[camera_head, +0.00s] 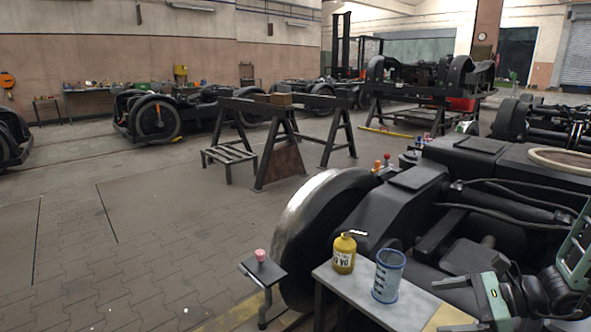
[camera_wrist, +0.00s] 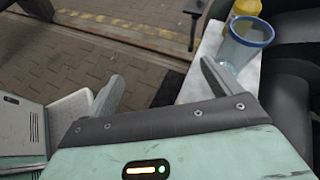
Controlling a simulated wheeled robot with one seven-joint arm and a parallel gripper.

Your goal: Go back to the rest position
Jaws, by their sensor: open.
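My gripper (camera_wrist: 162,78) is open and empty in the wrist view, its two grey fingers spread apart with floor paving and a table edge showing beyond them. A blue-rimmed, see-through cup (camera_wrist: 246,42) stands beyond the right finger, with a yellow container partly behind it. In the head view the blue cup (camera_head: 388,275) and a yellow oil can (camera_head: 343,253) stand upright on a light side table (camera_head: 352,304).
A black bogie with a large wheel (camera_head: 312,232) fills the right, close behind the table. A small stand (camera_head: 262,273) bears a pink-topped object (camera_head: 260,255). Black trestles (camera_head: 283,133) and a low slatted stool (camera_head: 229,156) stand farther back. Paved floor at left is clear.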

